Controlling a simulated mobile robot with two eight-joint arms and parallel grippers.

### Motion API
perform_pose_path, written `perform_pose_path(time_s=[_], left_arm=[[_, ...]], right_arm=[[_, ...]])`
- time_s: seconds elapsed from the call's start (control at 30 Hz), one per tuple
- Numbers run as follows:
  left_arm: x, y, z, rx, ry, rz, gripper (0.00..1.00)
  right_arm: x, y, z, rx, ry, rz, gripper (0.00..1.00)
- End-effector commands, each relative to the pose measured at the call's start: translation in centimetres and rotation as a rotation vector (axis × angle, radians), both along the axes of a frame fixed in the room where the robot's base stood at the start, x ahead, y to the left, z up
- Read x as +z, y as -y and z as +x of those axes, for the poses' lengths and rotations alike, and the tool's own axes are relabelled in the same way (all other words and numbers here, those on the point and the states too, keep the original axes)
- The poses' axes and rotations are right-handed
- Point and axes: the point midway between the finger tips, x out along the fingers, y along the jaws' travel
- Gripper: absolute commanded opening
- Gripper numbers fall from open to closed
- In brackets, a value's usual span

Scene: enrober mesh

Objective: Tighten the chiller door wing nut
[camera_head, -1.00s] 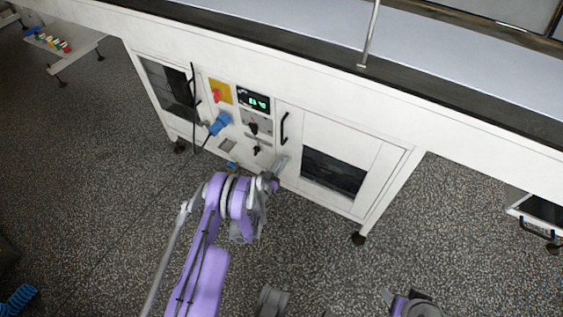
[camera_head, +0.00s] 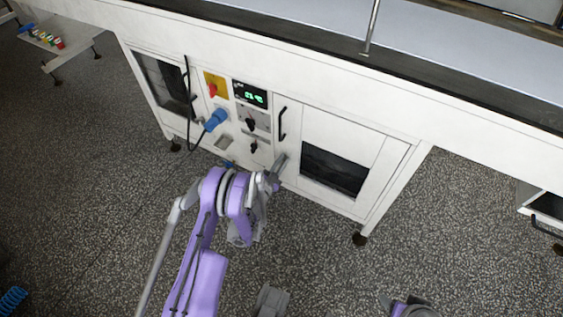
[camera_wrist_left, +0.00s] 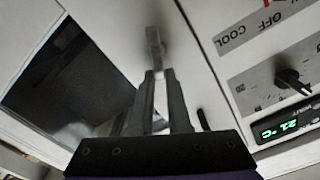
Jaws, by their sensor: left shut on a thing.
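The chiller door (camera_head: 377,150) is a white panel with a dark window, on the front of the long white machine. The wing nut (camera_wrist_left: 154,45) is a small grey upright piece at the door's edge in the left wrist view. My left gripper (camera_wrist_left: 160,75) is shut on it, with the two fingers on either side of its end. My right gripper is not clearly in view; only part of my right arm shows at the bottom.
A black door handle (camera_head: 282,124) stands out just above my left gripper. The control panel to its left carries knobs, a blue plug (camera_head: 216,119) and a green display (camera_head: 250,94). A small table (camera_head: 62,54) stands far left.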

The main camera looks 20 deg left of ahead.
Motion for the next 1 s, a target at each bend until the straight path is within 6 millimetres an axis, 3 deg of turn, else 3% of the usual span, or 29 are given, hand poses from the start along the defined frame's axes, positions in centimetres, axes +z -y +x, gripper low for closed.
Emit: perform_pose_path(time_s=[0.4, 1.0], left_arm=[[-1.0, 1.2, 0.0, -0.004, 0.033, 0.394, 0.0], [-2.2, 1.6, -0.1, -0.002, 0.074, 0.906, 0.0]], right_arm=[[-2.5, 0.0, 0.4, 0.0, -0.004, 0.0, 0.64], [-3.6, 0.0, 0.6, 0.0, -0.003, 0.0, 0.64]])
